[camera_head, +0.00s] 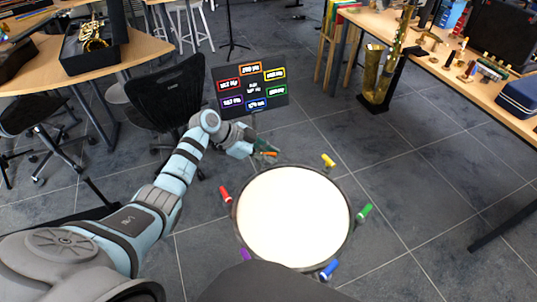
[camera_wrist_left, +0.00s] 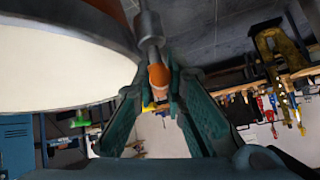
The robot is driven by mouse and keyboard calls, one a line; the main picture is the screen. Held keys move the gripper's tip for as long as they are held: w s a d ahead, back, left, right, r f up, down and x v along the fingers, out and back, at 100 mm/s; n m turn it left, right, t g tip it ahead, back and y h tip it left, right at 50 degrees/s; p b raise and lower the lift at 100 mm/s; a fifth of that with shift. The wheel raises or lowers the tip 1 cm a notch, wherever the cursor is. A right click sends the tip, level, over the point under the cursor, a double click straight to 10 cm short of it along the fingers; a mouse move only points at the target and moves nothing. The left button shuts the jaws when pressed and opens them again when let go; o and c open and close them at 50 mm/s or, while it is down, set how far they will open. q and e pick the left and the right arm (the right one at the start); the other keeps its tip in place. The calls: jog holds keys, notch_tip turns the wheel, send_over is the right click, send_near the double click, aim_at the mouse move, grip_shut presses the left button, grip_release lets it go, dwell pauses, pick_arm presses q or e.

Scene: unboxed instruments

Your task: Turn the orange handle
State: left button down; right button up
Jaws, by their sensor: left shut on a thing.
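A round drum (camera_head: 293,215) with a white head lies in the middle of the floor, ringed by coloured handles. The orange handle (camera_head: 269,154) is at its far rim. My left gripper (camera_head: 263,152) reaches it from the left and is shut on it. In the left wrist view the orange handle (camera_wrist_left: 158,76) sits between the fingertips (camera_wrist_left: 161,88), at the end of a metal rod beside the drum (camera_wrist_left: 60,65). The fingers partly cover the handle. My right gripper is not in view.
Other handles around the rim are red (camera_head: 225,195), yellow (camera_head: 328,160), green (camera_head: 365,211), blue (camera_head: 330,269) and purple (camera_head: 245,254). A black board with coloured labels (camera_head: 252,88) stands just behind. A black chair (camera_head: 170,95) is close behind my left arm. Floor right of the drum is clear.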

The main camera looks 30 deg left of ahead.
pick_arm(q)
jog(key=shift+n+p, duration=0.3)
jog(key=shift+p, duration=0.4)
jog(key=n+t+y+p, duration=0.1)
jog(key=n+y+p, duration=0.2)
jog(key=p, duration=0.3)
jog(key=n+t+y+p, duration=0.2)
jog(key=n+y+p, duration=0.1)
jog(key=n+p, duration=0.3)
jog(key=shift+r+y+p, duration=0.15)
jog(key=shift+y+p, duration=0.15)
jog(key=shift+y, duration=0.1)
jog(key=shift+f+n+y+p, duration=0.2)
jog(key=shift+n+y+p, duration=0.2)
jog(key=shift+n+y, duration=0.7)
jog(key=shift+n, duration=0.2)
jog(key=shift+f+n+y+b, duration=0.2)
jog(key=shift+n+y+b, duration=0.3)
jog(key=shift+n, duration=0.3)
jog(key=shift+r+n+g+y+b, duration=0.1)
jog(key=shift+n+g+y+b, duration=0.2)
jog(key=shift+n+y+b, duration=0.6)
jog(key=shift+s, duration=0.1)
